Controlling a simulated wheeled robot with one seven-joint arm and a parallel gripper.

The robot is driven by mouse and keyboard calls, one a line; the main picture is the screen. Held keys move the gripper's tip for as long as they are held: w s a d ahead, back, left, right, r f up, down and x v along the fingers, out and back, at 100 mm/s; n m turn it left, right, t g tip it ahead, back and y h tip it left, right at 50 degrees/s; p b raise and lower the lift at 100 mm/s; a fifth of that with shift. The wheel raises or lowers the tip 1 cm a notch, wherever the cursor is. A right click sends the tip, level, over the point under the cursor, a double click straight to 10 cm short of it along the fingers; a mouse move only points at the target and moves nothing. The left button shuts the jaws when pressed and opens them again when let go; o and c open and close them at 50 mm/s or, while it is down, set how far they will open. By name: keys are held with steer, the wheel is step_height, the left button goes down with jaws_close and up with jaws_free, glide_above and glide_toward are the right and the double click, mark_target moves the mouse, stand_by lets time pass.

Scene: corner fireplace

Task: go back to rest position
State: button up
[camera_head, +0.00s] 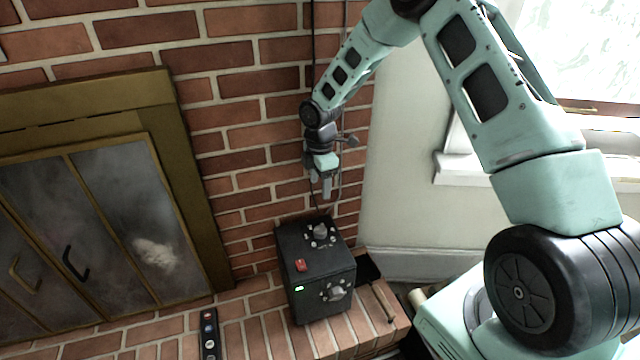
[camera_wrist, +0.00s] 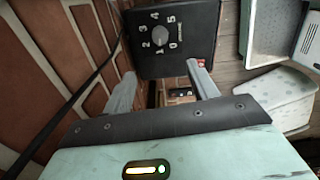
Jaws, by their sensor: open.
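My gripper (camera_head: 321,186) points down above a black control box (camera_head: 317,272) on the brick hearth, apart from it. In the wrist view my gripper (camera_wrist: 162,92) shows two grey fingers spread apart with nothing between them. The box also shows in the wrist view (camera_wrist: 200,60), beyond the fingers, with a round grey dial and white numbers on one face. In the head view the box has a dial on top, another on its front, a red switch and a lit green light.
A brick wall (camera_head: 235,87) stands close behind my gripper. A brass-framed glass fireplace door (camera_head: 100,215) is at left. A dark strip with several buttons (camera_head: 209,335) lies on the hearth (camera_head: 262,325) left of the box. A black cable (camera_wrist: 75,95) runs along the bricks.

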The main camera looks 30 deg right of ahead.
steer(key=s+a+r+m, duration=0.4)
steer(key=s+a+r, duration=1.05)
steer(key=a, duration=0.35)
steer(key=s+a+r+m, duration=0.2)
steer(key=s+m, duration=0.1)
steer(key=s, duration=0.8)
steer(key=s+a+r+m, duration=0.1)
steer(key=s+r+m, duration=0.15)
steer(key=s, duration=0.85)
step_height(320, 180, up, 13)
steer(key=p, duration=1.2)
steer(key=shift+w+a+y+p, duration=0.15)
steer(key=shift+w+y+p, duration=0.15)
steer(key=shift+w, duration=0.15)
